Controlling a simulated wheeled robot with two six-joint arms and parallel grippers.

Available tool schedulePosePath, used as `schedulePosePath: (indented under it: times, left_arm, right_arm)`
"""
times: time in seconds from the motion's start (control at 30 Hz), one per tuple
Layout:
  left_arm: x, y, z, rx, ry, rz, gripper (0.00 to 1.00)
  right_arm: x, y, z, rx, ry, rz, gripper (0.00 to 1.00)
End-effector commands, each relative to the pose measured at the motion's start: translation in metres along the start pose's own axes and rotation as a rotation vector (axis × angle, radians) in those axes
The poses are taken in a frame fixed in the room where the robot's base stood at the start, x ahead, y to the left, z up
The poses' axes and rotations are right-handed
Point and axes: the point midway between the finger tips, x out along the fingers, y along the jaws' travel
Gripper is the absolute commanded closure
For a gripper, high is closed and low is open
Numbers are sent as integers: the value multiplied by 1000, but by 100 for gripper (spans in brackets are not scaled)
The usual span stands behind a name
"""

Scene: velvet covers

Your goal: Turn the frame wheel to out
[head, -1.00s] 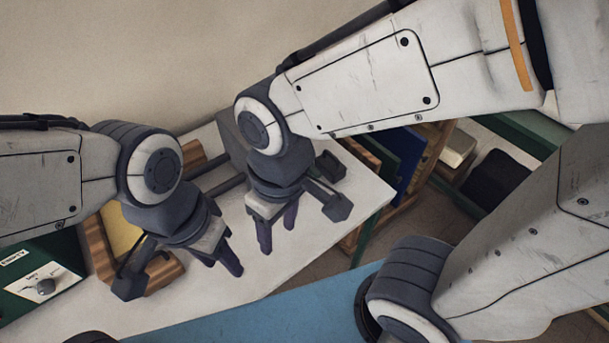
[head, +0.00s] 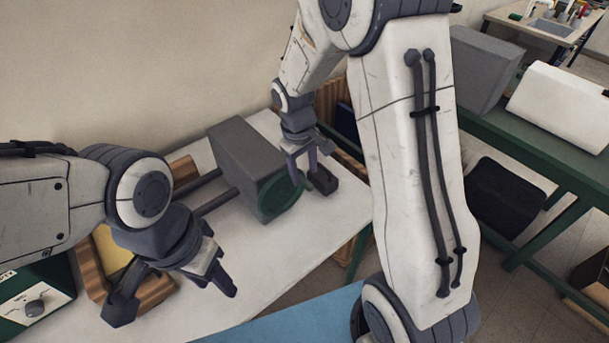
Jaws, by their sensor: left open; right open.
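A green round wheel (head: 285,197) sits on the near end of a grey box (head: 245,157) on the white table. Its upper part is partly hidden behind my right gripper, and I cannot read any mark on it. My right gripper (head: 303,176) points down just beside the wheel's upper right side, open with nothing between its fingers. I cannot tell whether it touches the wheel. My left gripper (head: 216,280) is open and empty over the table, in front of and left of the wheel.
Two dark rods (head: 215,200) run left from the grey box. A wooden frame with a yellow panel (head: 112,248) lies behind my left wrist. The white table (head: 270,255) is clear in front of the wheel.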

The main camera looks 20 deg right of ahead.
Motion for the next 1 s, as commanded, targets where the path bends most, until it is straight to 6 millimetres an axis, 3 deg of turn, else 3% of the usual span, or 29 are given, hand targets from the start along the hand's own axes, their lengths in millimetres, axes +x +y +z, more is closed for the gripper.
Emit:
schedulePosePath:
  times: [0.2,0.57,0.7,1.0]
  left_arm:
    - [-4,0,0,0,0,0,53]
    - [-4,0,0,0,0,0,53]
    - [-4,0,0,0,0,0,53]
    - [-4,0,0,0,0,0,53]
  right_arm:
    - [26,0,1,1,-3,-1,44]
    - [31,0,0,0,1,0,44]
    - [31,0,0,0,1,0,97]
    - [30,0,0,0,1,0,100]
